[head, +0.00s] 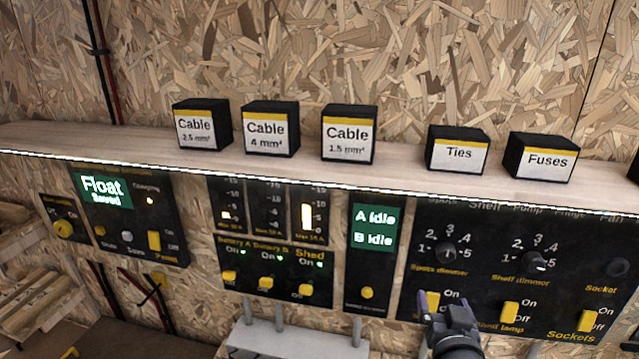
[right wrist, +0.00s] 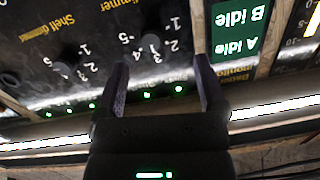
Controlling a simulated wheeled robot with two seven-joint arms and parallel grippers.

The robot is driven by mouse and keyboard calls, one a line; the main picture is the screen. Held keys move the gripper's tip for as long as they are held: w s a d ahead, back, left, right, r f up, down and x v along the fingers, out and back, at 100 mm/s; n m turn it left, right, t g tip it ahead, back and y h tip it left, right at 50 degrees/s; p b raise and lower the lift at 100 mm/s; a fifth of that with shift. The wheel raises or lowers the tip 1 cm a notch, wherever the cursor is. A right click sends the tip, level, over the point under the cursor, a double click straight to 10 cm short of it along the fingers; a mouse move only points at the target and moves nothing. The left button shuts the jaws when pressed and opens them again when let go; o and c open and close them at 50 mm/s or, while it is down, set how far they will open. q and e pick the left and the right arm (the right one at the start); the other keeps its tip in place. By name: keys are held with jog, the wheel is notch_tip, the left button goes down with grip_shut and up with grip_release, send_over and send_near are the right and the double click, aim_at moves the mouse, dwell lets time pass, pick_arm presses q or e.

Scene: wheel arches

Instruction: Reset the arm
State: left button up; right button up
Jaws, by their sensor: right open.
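My right gripper (head: 449,314) rises from the bottom edge of the head view, in front of the lower left part of the right-hand black switch panel (head: 480,282). It hides part of that panel near the yellow spots switch. In the right wrist view my right gripper (right wrist: 160,78) has its two fingers spread wide, with nothing between them. The panel (right wrist: 60,90) shows upside down beyond the fingers; I cannot tell the exact gap. My left gripper is not in view.
A wooden shelf (head: 400,172) runs above the panels and holds several black labelled boxes, among them Ties (head: 457,150) and Fuses (head: 540,157). A panel with a green A idle, B idle screen (head: 374,228) stands left of the gripper. Grey conduits (head: 281,318) run below.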

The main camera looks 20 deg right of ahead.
jog(key=s+a+f+n+g+y, duration=0.4)
jog(key=s+a+f+g, duration=0.15)
jog(key=s+a, duration=0.4)
jog(key=s+a+f+n+g+y, duration=0.3)
jog(key=s+a+f+n+g, duration=0.25)
jog(key=s+a, duration=0.35)
jog(key=s+d+f+g+b, duration=0.1)
jog(key=s+f+b, duration=0.15)
jog(key=f, duration=0.75)
jog(key=s+f+b, duration=0.1)
jog(key=f+b, duration=0.3)
jog(key=f, duration=0.5)
jog(key=s+d+f+g+b, duration=0.1)
jog(key=f+b, duration=0.2)
jog(key=f, duration=0.7)
jog(key=s+d+f+g+b, duration=0.1)
jog(key=s+f+b, duration=0.5)
jog(key=s+f, duration=0.6)
notch_tip(320, 180, down, 2)
jog(key=shift+s+d+f, duration=0.1)
jog(key=shift+s+d, duration=0.15)
jog(key=shift+d, duration=0.45)
